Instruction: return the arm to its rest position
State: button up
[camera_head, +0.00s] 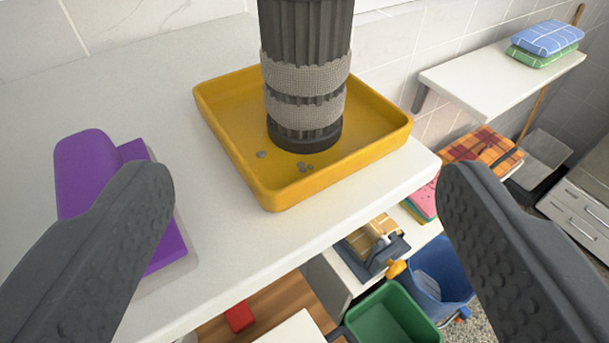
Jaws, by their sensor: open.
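My gripper (305,235) shows in the head camera view as two dark grey fingers, one at the lower left and one at the lower right. The fingers are wide apart with nothing between them. They hang above the front edge of a white counter (225,240). The left finger covers part of a purple object (88,165) on the counter. The rest of my arm does not show clearly.
A yellow tray (292,196) on the counter holds a dark ribbed cylinder (310,20) and several grey bits. Below are a green bin (388,318) and a blue bucket (440,275). Folded towels (546,38) lie on a white wall shelf (490,75) at right.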

jog(key=w+d+h+b, duration=0.1)
jog(key=w+d+b, duration=0.25)
jog(key=d, duration=1.05)
jog(key=s+d+f+b, duration=0.1)
jog(key=d+f, duration=0.1)
jog(key=d, duration=0.6)
jog(key=s+d+f+y+b, duration=0.1)
jog(key=d+f+b, duration=0.1)
jog(key=d, duration=0.6)
jog(key=s+d+f+b, duration=0.1)
jog(key=d+f, duration=0.3)
jog(key=d, duration=0.4)
jog(key=shift+s+f+y+b, duration=0.2)
jog(key=shift+s+y+b, duration=0.1)
jog(key=shift+b, duration=0.1)
